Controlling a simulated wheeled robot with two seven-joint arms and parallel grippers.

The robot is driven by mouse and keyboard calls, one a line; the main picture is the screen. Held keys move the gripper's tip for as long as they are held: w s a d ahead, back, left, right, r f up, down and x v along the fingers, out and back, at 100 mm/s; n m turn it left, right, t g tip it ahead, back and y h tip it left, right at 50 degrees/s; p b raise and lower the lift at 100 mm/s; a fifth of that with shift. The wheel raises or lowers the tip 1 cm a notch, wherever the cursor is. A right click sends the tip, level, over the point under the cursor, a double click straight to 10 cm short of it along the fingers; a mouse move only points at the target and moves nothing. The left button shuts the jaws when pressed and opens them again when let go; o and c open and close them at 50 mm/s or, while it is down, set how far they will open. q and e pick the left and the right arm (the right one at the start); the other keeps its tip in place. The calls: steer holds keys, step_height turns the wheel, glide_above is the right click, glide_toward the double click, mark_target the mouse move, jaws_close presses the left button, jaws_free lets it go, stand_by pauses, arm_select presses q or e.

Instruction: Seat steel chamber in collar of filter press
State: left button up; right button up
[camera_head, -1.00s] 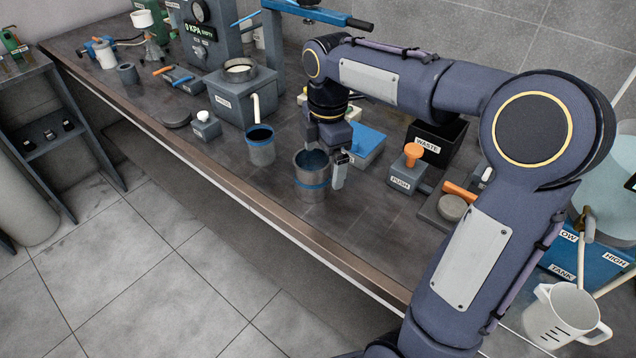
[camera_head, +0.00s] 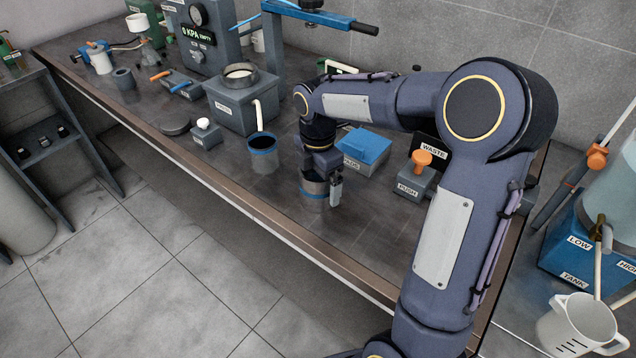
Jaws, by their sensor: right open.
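A steel cylinder with a blue band, which looks like the steel chamber (camera_head: 313,195), stands upright on the bench near its front edge. My right gripper (camera_head: 318,188) points down over it with its jaws open. One finger shows at the chamber's right side; the gripper hides most of the chamber's top. Whether the fingers touch it I cannot tell. A grey unit with a round gauge and a "0 KPA EMPTY" display (camera_head: 198,35) stands at the back left. A blue-lever stand (camera_head: 318,14) is beside it. Which one is the filter press, and its collar, I cannot tell. My left gripper is out of view.
A blue-rimmed cup (camera_head: 263,153) stands just left of the chamber. A grey box with a round top opening (camera_head: 242,98) is behind it. A blue-lidded box (camera_head: 365,147) and an orange-knobbed PUSH block (camera_head: 413,183) stand right. Bench in front is clear.

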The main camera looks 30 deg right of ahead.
steer(key=c, duration=1.6)
steer(key=shift+r, duration=0.25)
